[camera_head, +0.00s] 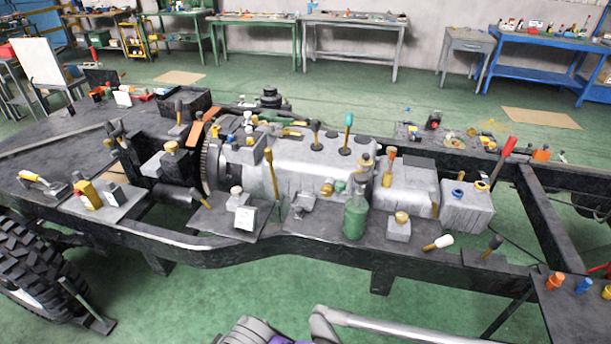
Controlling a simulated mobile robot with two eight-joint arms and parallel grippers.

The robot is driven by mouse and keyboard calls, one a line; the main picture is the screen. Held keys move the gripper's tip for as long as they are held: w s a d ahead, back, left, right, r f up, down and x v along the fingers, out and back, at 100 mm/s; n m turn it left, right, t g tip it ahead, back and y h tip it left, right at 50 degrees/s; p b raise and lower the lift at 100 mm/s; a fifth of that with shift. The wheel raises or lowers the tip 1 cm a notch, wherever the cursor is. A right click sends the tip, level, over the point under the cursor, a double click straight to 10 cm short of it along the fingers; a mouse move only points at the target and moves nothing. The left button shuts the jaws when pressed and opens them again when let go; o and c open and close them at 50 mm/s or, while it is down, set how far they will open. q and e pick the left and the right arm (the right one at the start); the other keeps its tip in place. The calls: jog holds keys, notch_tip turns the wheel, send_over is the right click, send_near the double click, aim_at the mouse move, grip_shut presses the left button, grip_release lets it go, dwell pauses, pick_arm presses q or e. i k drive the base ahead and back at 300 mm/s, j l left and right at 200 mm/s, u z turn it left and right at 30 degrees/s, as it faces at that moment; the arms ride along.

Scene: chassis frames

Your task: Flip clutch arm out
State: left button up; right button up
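The grey gearbox (315,158) lies lengthwise in the middle of the black chassis frame, with a toothed flywheel ring (211,160) at its left end. Grey and purple parts of my own arms show at the bottom edge, apart from the chassis. Neither gripper's fingers are in view.
A green bottle (355,215), a white-labelled block (243,216) and a brass-topped block (399,227) stand along the near side. A red-handled lever (503,158) rises at right. A tyre (38,272) is at lower left. Green floor is clear in front.

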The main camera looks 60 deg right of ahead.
aim_at(269, 151)
jog(key=z, duration=1.7)
jog(key=i+z, duration=0.2)
jog(key=i+j+z, duration=0.1)
jog(key=i+j, duration=0.35)
jog(key=i, duration=0.15)
